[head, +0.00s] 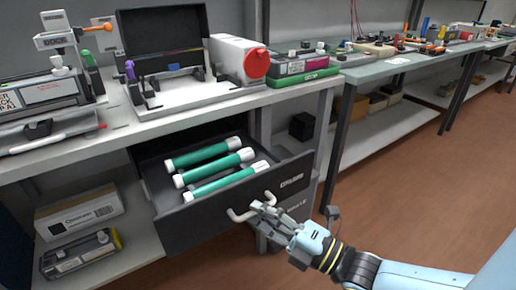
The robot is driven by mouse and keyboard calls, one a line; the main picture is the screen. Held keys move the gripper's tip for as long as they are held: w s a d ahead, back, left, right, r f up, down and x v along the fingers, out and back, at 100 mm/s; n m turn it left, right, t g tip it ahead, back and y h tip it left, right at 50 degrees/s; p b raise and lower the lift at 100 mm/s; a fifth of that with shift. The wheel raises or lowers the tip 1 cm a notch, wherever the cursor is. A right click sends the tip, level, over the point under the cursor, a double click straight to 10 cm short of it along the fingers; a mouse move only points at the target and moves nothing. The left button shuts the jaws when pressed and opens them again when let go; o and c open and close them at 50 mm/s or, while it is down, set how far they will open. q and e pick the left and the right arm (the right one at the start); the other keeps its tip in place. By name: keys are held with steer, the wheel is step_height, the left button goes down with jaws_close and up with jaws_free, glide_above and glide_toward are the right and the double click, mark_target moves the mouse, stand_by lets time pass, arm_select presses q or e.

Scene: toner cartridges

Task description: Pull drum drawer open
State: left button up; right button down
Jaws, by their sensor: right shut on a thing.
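The drum drawer (190,226) is a dark drawer under the white workbench, pulled out so its inside shows. Several green drums with white ends, such as the front drum (222,184), lie in it. A pale bar handle (241,215) sits on its front panel. My right gripper (262,207) is at the right part of the handle, its fingers shut on it, the arm coming from the lower right. The fingers hide that end of the handle. My left gripper is not in view.
The workbench top (145,122) holds a black open-lidded device (165,50), a white unit with a red cap (240,60) and cartridges. A lower shelf (130,262) holds a box (80,210) and a cartridge (80,254). The brown floor at right is clear.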

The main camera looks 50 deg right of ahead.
steer(key=shift+r, duration=0.1)
steer(key=c, duration=1.4)
jaws_free()
steer(key=v, duration=1.2)
steer(key=shift+w, duration=0.1)
